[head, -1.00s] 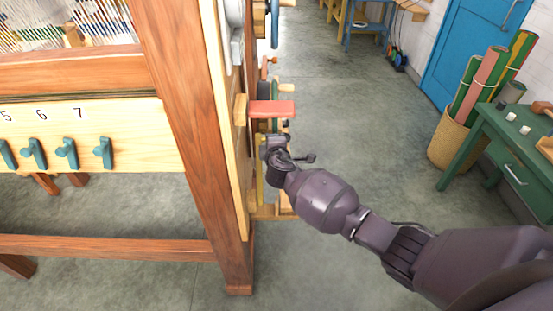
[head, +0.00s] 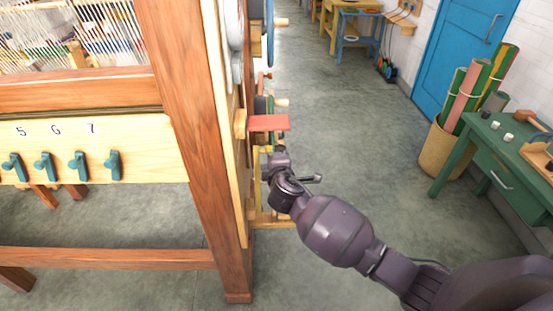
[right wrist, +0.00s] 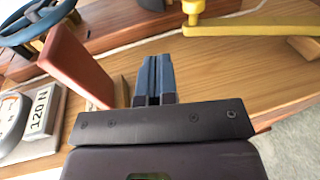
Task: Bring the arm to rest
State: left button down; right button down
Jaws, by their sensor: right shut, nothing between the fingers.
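My right arm reaches in from the lower right of the head view. Its gripper (head: 276,162) is beside the loom's right post, just below a red paddle (head: 268,123). In the right wrist view the two fingers of my right gripper (right wrist: 154,80) are together with nothing between them. The red paddle (right wrist: 78,66) stands to the left of the fingers there, apart from them. My left gripper is not in view.
The wooden loom (head: 190,130) fills the left, with teal knobs (head: 80,165) below numbers. A green table (head: 500,150), a basket of rolls (head: 440,145) and a blue door (head: 462,55) stand at right. The grey floor (head: 340,110) between is clear.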

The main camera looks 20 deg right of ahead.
jog(key=s+a+r+m+y, duration=0.2)
jog(key=a+r+y, duration=0.1)
jog(key=s+d+f+m+y, duration=0.1)
jog(key=s+f+m+y, duration=0.1)
jog(key=s+m, duration=0.3)
jog(key=s+d+f+m+g+h, duration=0.1)
jog(key=s+d+f+m, duration=0.1)
jog(key=s+f, duration=0.3)
jog(key=s+d+f+m+g+h, duration=0.1)
jog(key=s+d+f+m, duration=0.2)
jog(key=s, duration=0.9)
jog(key=s+d+f+m+g, duration=0.1)
jog(key=s+d+f+m, duration=0.1)
jog(key=s+d+f, duration=0.3)
jog(key=s+f, duration=0.2)
jog(key=s, duration=0.1)
jog(key=shift+s+d+m+g+h, duration=0.2)
jog(key=shift+d+m+g+h, duration=0.1)
jog(key=shift+m+h, duration=0.1)
